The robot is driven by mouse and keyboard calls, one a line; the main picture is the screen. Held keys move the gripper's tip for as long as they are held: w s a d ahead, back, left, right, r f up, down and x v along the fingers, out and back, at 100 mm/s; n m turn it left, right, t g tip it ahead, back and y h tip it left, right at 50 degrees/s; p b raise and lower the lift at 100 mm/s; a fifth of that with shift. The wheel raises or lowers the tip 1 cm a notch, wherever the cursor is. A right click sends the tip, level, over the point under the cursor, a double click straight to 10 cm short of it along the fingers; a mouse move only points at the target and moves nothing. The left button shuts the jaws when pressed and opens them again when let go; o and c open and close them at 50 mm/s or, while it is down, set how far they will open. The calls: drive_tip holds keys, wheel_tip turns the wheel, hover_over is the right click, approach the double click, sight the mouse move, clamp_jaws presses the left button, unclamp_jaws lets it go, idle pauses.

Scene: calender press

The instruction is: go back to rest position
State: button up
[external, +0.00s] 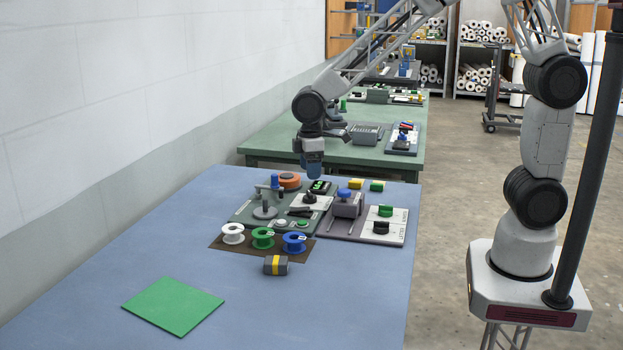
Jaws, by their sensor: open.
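My gripper (314,174) points down above the far part of the control panel (243,215), near a small black device with a green display (320,187). Its jaws are open, and I see nothing held in them. The fingertips are small and dark in this view, so I cannot tell how far they are above the panel. My arm reaches over from the right, where my base stands beside the table.
A second panel (396,230) has knobs. A green table (270,140) stands behind.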

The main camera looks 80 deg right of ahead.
drive_tip(key=s+d+r+m+t, duration=0.1)
drive_tip(key=s+d+r+m, duration=0.35)
drive_tip(key=s+r, duration=0.9)
drive_tip(key=s+d+r+m, duration=0.1)
drive_tip(key=s+d, duration=0.2)
drive_tip(key=s, duration=0.7)
drive_tip(key=s+d+r+t, duration=0.1)
drive_tip(key=s+d, duration=0.2)
drive_tip(key=s, duration=0.8)
drive_tip(key=shift+m+t, duration=0.3)
drive_tip(key=shift+m, duration=0.05)
idle(1.5)
